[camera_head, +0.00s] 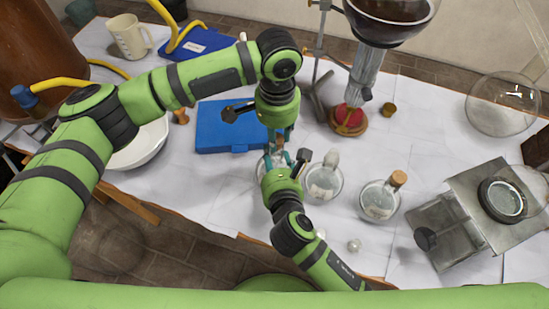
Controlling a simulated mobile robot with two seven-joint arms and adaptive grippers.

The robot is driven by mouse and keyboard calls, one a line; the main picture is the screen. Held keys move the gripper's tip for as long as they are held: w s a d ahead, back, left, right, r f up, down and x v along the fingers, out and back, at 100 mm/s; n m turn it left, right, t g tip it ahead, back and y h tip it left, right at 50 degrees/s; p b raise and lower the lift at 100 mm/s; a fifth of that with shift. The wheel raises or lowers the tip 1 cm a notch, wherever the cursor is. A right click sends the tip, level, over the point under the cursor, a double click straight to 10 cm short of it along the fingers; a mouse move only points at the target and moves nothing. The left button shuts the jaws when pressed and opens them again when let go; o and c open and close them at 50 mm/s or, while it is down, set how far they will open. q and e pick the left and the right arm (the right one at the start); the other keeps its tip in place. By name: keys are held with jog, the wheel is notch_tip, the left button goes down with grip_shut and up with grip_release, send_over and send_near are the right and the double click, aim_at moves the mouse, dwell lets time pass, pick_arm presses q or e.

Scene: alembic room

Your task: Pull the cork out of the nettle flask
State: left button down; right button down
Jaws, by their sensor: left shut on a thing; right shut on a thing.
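A clear glass flask (262,168) stands on the white-covered table, mostly hidden behind my grippers. I take it for the nettle flask, but no label on it is readable. My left gripper (279,143) points down from above and is shut at the top of this flask, where a small brownish cork seems to sit between its fingers. My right gripper (285,160) reaches in from the front and is shut on the flask, seemingly at its neck. The fingers hide the exact contact and whether the cork is in the neck.
A stoppered flask (323,183) stands close to the right, and a corked flask (378,202) farther right. A blue case (222,128) lies behind left. A metal box apparatus (465,215) stands at the right, and a white bowl (140,148) at the left. Small glass balls (354,245) lie near the front edge.

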pick_arm(q)
jog(key=shift+r, duration=1.05)
pick_arm(e)
jog(key=shift+s+f, duration=0.1)
pick_arm(q)
jog(key=shift+r, duration=0.25)
pick_arm(e)
jog(key=c, duration=0.5)
grip_release()
pick_arm(q)
jog(key=shift+r+p, duration=0.2)
jog(key=shift+p, duration=0.1)
notch_tip(320, 180, up, 4)
jog(key=p, duration=0.5)
jog(key=shift+f, duration=0.25)
pick_arm(e)
jog(key=s+r, duration=0.3)
jog(key=s+d+r, duration=0.1)
jog(key=s+r, duration=0.2)
jog(key=s, duration=0.1)
jog(key=s+r, duration=0.3)
jog(key=r, duration=0.1)
jog(key=shift+s+d, duration=0.4)
